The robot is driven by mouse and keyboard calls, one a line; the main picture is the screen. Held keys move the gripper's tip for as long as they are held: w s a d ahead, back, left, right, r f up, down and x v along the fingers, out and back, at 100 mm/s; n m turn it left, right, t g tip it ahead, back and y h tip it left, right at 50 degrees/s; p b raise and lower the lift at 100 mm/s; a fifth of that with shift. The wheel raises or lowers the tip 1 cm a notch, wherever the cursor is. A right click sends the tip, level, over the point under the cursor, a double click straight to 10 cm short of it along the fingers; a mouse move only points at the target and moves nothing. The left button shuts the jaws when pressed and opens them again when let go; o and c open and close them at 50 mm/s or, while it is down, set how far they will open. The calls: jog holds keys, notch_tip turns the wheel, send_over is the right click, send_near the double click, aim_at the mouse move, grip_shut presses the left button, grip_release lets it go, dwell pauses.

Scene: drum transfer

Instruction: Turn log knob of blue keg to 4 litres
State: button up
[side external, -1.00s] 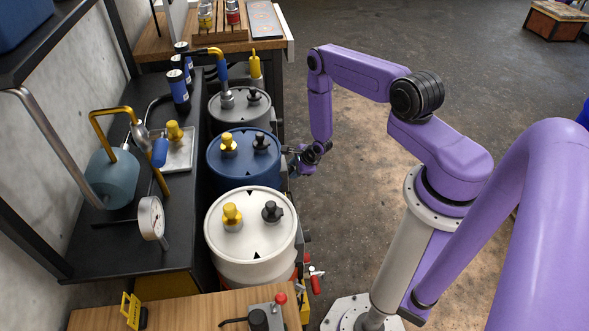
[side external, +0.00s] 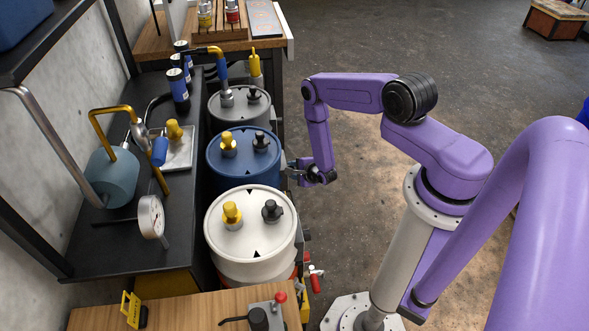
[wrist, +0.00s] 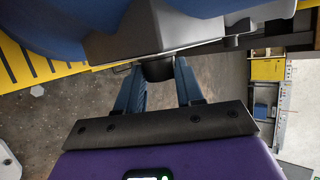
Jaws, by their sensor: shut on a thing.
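The blue keg (side external: 230,172) stands in the row of drums between a grey drum and a white drum. In the wrist view its blue side (wrist: 55,25) fills the upper left. A dark knob (wrist: 158,70) sits on a dark grey housing (wrist: 150,30) on the keg's side. My gripper (wrist: 160,68) is shut on this knob, one blue finger on each side. In the side external view my gripper (side external: 290,170) is at the keg's right side, and the knob is hidden there. I cannot read any scale or setting.
The white drum (side external: 250,268) stands close in front and the grey drum (side external: 235,118) behind. Red-handled fittings (side external: 315,278) stick out near the white drum. A black bench (side external: 110,235) is to the left. The floor right of the drums is open.

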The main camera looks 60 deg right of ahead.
jog(key=shift+s+f+n+t+h, duration=0.15)
jog(key=shift+n+t+h, duration=0.15)
jog(key=shift+t+h, duration=0.45)
jog(key=o, duration=1)
jog(key=shift+t, duration=0.25)
jog(key=shift+o, duration=0.2)
jog(key=v, duration=1.7)
jog(key=shift+r, duration=0.25)
dwell(0.3)
